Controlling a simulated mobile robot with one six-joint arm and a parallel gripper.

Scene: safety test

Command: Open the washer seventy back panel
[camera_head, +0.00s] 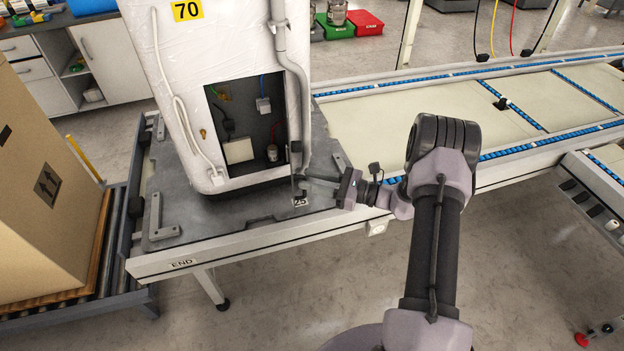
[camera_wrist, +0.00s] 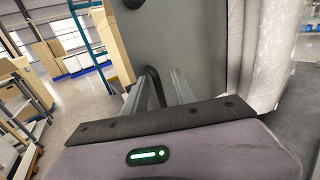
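The washer (camera_head: 232,60), marked 70 and wrapped in white, stands on the grey end plate. Its back has a dark rectangular opening (camera_head: 240,125) with wires and fittings showing inside, so no panel covers it. A flat grey surface (camera_wrist: 200,45) fills the middle of the wrist view; it may be the back panel swung out, but I cannot be sure. My gripper (camera_head: 308,184) is low at the right of the opening. In the wrist view its fingers (camera_wrist: 160,92) are apart, with a black curved bar (camera_wrist: 153,82) between them. Whether they touch the bar is unclear.
A grey pipe (camera_head: 292,75) runs down the washer's right side. A white hose (camera_head: 180,100) hangs on the left. Metal brackets (camera_head: 160,218) sit on the plate. A conveyor (camera_head: 390,112) extends right. A large cardboard box (camera_head: 45,190) stands left.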

